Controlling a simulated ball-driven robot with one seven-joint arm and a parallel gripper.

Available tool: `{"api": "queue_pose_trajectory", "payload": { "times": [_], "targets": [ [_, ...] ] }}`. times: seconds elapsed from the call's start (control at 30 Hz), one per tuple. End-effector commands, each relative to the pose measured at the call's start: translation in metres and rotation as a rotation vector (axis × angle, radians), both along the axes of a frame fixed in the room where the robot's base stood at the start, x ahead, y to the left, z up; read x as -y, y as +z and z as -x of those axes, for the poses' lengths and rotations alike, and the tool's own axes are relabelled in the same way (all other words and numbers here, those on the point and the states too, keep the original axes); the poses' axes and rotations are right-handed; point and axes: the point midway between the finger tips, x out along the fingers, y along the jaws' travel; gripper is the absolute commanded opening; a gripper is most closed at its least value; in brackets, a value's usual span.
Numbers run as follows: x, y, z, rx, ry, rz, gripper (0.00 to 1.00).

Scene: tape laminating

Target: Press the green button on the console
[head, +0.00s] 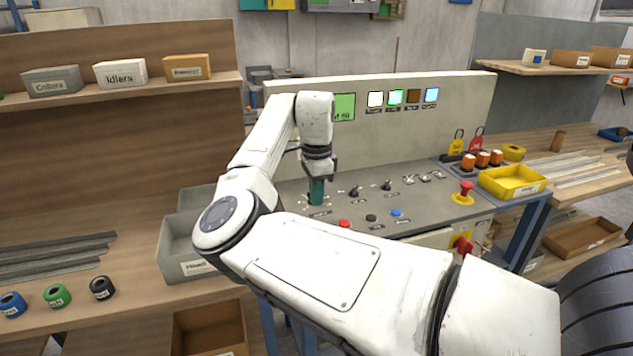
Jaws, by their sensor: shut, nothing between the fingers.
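The console (440,203) has a sloped grey top with knobs, switches and a row of buttons. In that row I see a red button (344,223), a black button (371,218) and a blue button (396,212). I cannot make out a green button; my arm and gripper cover the panel left of the red one. My gripper (316,197) points down over the left part of the panel, its teal fingers together and empty. I cannot tell whether the tips touch the panel.
A red emergency knob (465,188) stands on a yellow base at the console's right. A yellow tray (511,182) is further right. A grey bin (181,247) stands left of the console. My arm spans the front and hides the console's front left.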

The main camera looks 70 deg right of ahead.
Motion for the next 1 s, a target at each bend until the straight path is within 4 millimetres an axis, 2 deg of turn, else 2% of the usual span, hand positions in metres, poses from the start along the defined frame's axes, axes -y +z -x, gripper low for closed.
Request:
{"api": "queue_pose_trajectory", "payload": {
  "times": [0.2, 0.4, 0.6, 1.0],
  "targets": [
    [-0.001, -0.042, 0.0, -0.001, 0.001, -0.002, 0.0],
    [0.0, -0.068, 0.0, -0.001, 0.0, -0.002, 0.0],
    [0.0, -0.079, 0.0, -0.001, 0.0, -0.001, 0.0],
    [0.0, -0.083, 0.001, -0.001, 0.0, 0.0, 0.0]
  ]
}}
